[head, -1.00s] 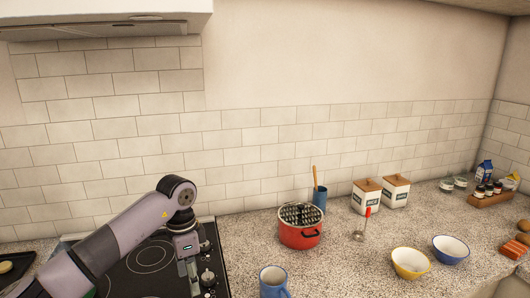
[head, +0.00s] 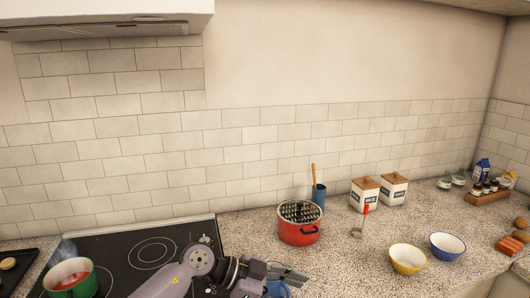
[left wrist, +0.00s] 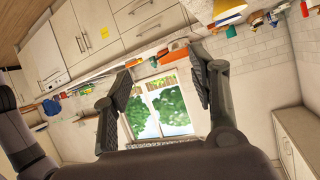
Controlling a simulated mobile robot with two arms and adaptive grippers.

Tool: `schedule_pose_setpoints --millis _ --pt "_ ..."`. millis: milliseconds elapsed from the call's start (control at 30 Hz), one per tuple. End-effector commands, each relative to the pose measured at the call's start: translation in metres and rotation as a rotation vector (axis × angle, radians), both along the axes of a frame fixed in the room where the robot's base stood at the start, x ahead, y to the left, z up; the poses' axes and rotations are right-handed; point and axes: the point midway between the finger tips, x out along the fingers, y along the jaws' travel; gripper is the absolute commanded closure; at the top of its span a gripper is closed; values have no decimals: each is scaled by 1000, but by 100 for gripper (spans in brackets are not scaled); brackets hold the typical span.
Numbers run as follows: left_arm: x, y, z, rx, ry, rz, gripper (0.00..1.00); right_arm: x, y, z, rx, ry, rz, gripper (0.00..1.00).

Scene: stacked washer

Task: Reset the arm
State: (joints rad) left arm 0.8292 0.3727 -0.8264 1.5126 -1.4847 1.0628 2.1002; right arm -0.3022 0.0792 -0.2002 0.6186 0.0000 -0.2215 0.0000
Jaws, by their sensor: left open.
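My left arm comes in at the bottom of the head view, and its gripper (head: 290,274) points right, above the counter just right of the stove. In the left wrist view the left gripper (left wrist: 160,64) is open, with its two dark fingers wide apart and nothing between them. A window and cabinets show beyond the fingers, tilted in that view. A blue mug (head: 277,292) sits behind the gripper and is mostly hidden by it. My right gripper is not in view.
The black stove (head: 112,248) holds a green pot (head: 82,288) with red contents. A red pot (head: 300,236) stands right of the stove. Yellow (head: 408,263) and blue bowls (head: 437,248), a ladle (head: 358,231) and white canisters (head: 393,193) stand farther right.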

Motion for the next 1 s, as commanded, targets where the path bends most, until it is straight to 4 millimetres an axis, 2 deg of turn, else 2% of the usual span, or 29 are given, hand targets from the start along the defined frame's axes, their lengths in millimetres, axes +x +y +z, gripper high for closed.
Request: schedule_pose_setpoints --millis 33,67,167,200,267,367,467,500,567,633,733,800,900,1000 --pt "-10 -18 18 -166 -44 15 46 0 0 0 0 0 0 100" --pt "-12 -24 32 -261 -77 41 46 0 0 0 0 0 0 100" --pt "-10 -25 76 -536 -174 185 46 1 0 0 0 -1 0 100" --pt "-6 -17 90 -625 -204 269 46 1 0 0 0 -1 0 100" --pt "2 2 105 -731 -242 414 46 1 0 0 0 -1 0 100" --pt "19 47 110 -830 -271 699 46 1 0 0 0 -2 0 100" --pt "30 103 89 -819 -256 1006 46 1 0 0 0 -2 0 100" --pt "31 126 74 -784 -237 1124 46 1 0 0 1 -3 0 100" --pt "27 159 45 -701 -190 1293 46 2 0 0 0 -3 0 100" --pt "13 193 5 -565 -117 1457 46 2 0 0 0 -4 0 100" --pt "-21 230 -53 -331 13 1616 46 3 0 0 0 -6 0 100" --pt "-53 247 -90 -158 114 1672 46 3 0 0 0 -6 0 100" --pt "-100 262 -130 58 246 1687 46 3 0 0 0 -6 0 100" --pt "-141 268 -155 224 348 1661 46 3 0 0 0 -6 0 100"
